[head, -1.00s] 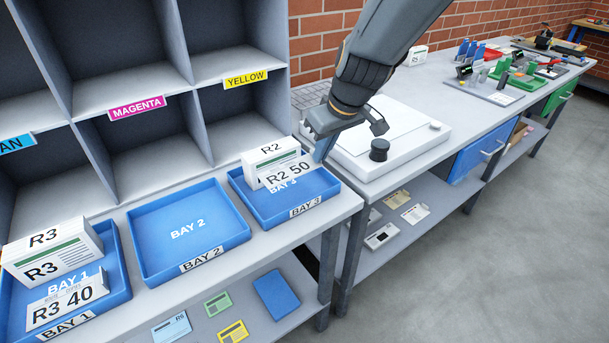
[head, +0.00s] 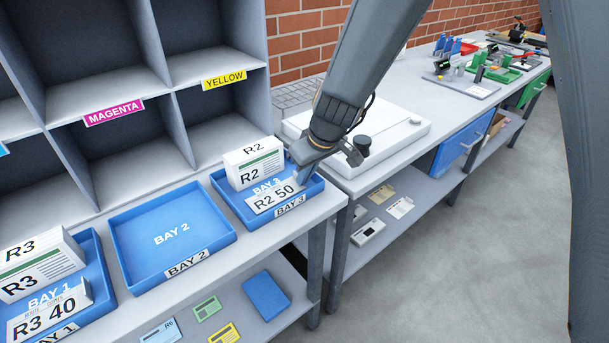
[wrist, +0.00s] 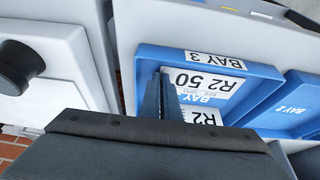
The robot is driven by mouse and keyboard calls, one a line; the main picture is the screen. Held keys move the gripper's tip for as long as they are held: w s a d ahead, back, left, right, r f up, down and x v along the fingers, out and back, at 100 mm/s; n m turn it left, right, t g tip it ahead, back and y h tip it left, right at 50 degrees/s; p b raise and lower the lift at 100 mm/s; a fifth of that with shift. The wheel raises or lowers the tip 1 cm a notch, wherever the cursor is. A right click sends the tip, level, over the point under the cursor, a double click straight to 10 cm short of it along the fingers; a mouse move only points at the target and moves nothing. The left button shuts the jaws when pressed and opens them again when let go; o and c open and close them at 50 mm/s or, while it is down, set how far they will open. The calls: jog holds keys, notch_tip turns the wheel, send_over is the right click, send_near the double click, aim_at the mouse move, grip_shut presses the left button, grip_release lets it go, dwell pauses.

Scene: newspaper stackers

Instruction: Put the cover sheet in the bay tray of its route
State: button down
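The cover sheet (head: 275,196), a white card marked R2 50, is low in the blue BAY 3 tray (head: 232,205). It leans in front of a white paper stack marked R2 (head: 253,162). My gripper (head: 300,178) is at the sheet's right end. In the wrist view the narrow fingers (wrist: 160,82) are close together at one end of the sheet (wrist: 207,82) and look shut on it. Whether the sheet rests on the tray floor is hard to tell. The BAY 2 tray (head: 125,250) is empty.
The BAY 1 tray (head: 95,260) holds an R3 stack (head: 40,265) and an R3 40 sheet (head: 48,310). Grey pigeonholes with a MAGENTA label (head: 113,112) stand behind. A white device with a black knob (head: 362,145) is close right of my gripper.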

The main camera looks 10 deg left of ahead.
jog(key=c, duration=2)
grip_release()
jog(key=shift+f, duration=0.1)
jog(key=shift+r, duration=0.2)
jog(key=shift+d+r, duration=0.1)
jog(key=shift+r, duration=0.2)
jog(key=b+v, duration=0.1)
jog(key=v, duration=1)
jog(key=s+d+f+m+h, duration=0.1)
jog(key=s+d+f+m, duration=0.1)
jog(key=d, duration=0.7)
jog(key=s+d+f+m+g+h, duration=0.1)
jog(key=s+d+f+m, duration=0.2)
jog(key=s+d, duration=0.4)
jog(key=s+d+f+m+g+h, duration=0.1)
jog(key=s+d+m, duration=0.3)
jog(key=d, duration=0.7)
jog(key=shift+s+d+f+m+h, duration=0.1)
jog(key=shift+d+f+m+h, duration=0.1)
jog(key=shift+f, duration=0.2)
jog(key=shift+s+d+f+m+h, duration=0.1)
jog(key=shift+f+m, duration=0.1)
jog(key=shift+f, duration=0.25)
